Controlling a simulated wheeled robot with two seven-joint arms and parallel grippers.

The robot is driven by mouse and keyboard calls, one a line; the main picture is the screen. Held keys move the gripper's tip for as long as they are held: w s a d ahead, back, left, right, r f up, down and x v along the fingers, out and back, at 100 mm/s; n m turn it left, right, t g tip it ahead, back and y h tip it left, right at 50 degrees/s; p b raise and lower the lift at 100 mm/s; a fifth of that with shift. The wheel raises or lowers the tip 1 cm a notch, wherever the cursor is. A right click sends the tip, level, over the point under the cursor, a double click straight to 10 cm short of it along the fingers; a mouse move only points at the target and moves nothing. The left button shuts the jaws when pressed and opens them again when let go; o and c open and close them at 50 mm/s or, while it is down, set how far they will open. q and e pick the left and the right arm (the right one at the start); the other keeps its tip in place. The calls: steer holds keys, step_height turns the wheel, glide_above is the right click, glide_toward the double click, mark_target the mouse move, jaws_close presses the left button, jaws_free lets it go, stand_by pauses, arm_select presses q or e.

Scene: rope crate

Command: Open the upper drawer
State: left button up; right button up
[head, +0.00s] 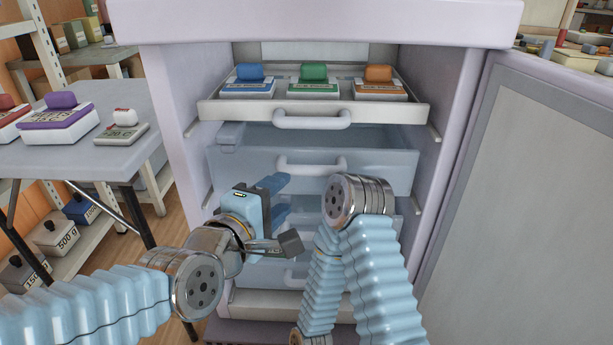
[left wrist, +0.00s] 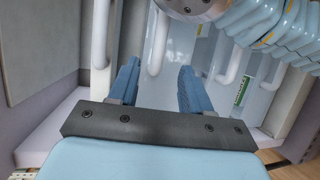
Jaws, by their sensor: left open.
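The upper drawer (head: 350,182) is a translucent pale-blue box below a white pull-out tray in the cabinet. Its inside shows over its front, and its white bar handle (head: 310,160) is on the front. My left gripper (head: 287,197) is open, below and left of that handle, with its blue fingers pointing at the drawer fronts. In the left wrist view, a white bar handle (left wrist: 156,42) stands just beyond and between the open fingers (left wrist: 159,68); no contact is visible. Lower drawer fronts (head: 300,272) are partly hidden by my arms. My right gripper is out of sight.
The cabinet door (head: 540,190) stands open at right. My right arm rises close beside the left gripper.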

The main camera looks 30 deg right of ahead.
mark_target(307, 173)
arm_select(q)
steer(key=x, duration=1.1)
steer(key=shift+w+d+f+p, duration=0.1)
steer(key=shift+w+p, duration=0.05)
steer(key=shift+p, duration=0.2)
jaws_close()
